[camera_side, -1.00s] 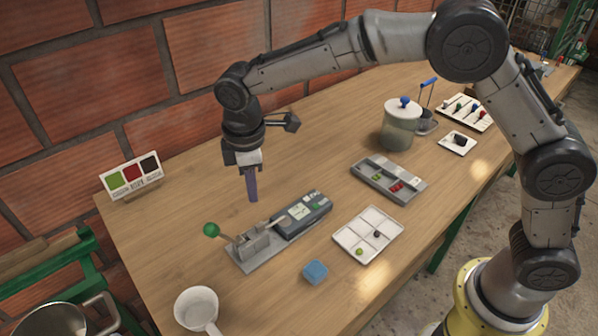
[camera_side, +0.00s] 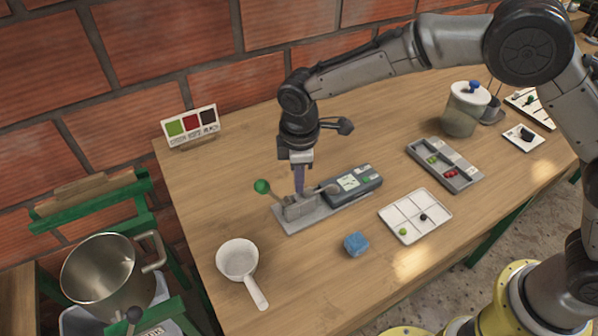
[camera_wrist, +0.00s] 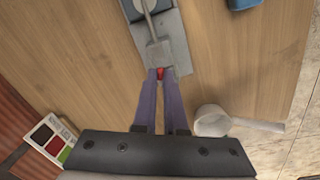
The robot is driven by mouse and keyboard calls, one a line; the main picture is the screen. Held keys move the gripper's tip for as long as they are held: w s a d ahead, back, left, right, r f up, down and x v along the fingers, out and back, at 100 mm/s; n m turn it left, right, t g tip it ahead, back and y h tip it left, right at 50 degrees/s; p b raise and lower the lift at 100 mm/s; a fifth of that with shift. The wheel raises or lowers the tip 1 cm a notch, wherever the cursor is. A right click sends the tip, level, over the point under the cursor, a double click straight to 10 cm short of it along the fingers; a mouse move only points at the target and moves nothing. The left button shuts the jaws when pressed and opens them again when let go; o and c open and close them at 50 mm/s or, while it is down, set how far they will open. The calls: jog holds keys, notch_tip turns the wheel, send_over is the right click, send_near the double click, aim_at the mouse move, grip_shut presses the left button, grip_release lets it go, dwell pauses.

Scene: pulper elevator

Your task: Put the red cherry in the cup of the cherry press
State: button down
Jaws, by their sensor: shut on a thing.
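The red cherry (camera_wrist: 160,73) shows in the wrist view between the tips of my purple fingers. My gripper (camera_wrist: 160,80) is shut on it. The cherry press (camera_side: 300,207) is a grey block on a grey base with a green-knobbed lever and a dark display unit. It also shows in the wrist view (camera_wrist: 158,50), right beyond the fingertips. In the side view my gripper (camera_side: 299,190) points down over the press block. The cherry is hidden there. The cup of the press cannot be made out, so I cannot tell whether the cherry touches it.
A blue sponge (camera_side: 356,244) and a white handled strainer (camera_side: 238,260) lie in front of the press. A white divided tray (camera_side: 412,213) and a grey tray with cherries (camera_side: 446,163) are to the right. A colour card (camera_side: 190,126) stands at the back left.

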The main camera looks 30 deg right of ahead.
jog(key=shift+f, duration=1.5)
jog(key=c, duration=0.9)
grip_release()
notch_tip(320, 180, up, 14)
jog(key=s, duration=0.1)
jog(key=shift+a, duration=0.25)
jog(key=shift+f, duration=0.15)
